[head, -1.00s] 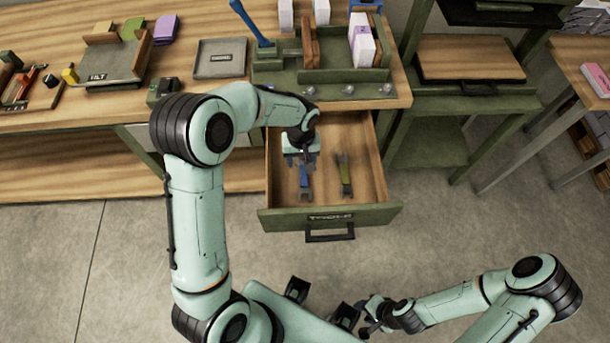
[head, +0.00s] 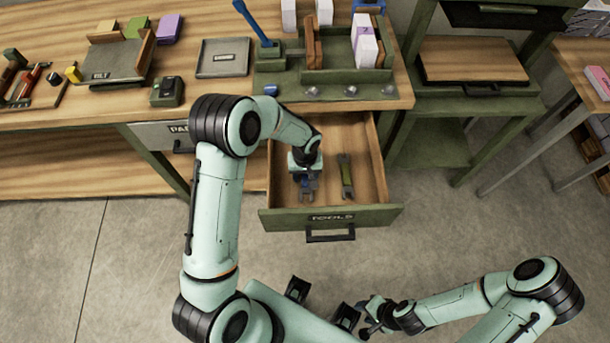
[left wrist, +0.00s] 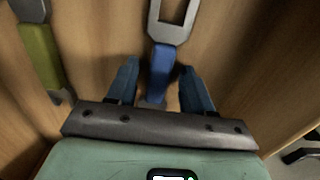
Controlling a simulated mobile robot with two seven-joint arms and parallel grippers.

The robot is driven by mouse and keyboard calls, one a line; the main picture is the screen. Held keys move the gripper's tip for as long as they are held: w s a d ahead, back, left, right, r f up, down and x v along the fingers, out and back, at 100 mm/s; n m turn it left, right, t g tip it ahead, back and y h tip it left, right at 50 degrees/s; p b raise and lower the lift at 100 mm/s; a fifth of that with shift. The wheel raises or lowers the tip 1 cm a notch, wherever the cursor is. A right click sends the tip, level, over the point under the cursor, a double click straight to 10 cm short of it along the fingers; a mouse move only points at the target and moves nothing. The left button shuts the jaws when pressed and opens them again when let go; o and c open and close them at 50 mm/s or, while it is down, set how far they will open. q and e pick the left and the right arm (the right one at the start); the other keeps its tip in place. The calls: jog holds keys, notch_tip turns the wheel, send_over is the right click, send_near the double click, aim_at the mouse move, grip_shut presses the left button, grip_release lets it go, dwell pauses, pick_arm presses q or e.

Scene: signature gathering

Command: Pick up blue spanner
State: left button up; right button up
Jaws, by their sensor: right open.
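The blue spanner (head: 307,192) lies in the open drawer (head: 280,217), mostly hidden under my left gripper (head: 305,181) in the head view. In the left wrist view, the spanner (left wrist: 163,62) has a blue handle and a grey metal end. My left gripper's two blue fingers (left wrist: 160,88) are open, one on each side of the handle, with visible gaps. The handle's near end is close to the gripper's palm. My right gripper (head: 368,318) is low in the head view, away from the drawer, and open.
A green spanner (head: 346,177) lies beside the blue one in the drawer; it also shows in the left wrist view (left wrist: 40,52). The drawer walls are close around. The workbench (head: 215,100) above holds trays and a green organiser (head: 330,88).

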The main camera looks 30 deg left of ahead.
pick_arm(q)
grip_shut()
jog(key=shift+r, duration=0.15)
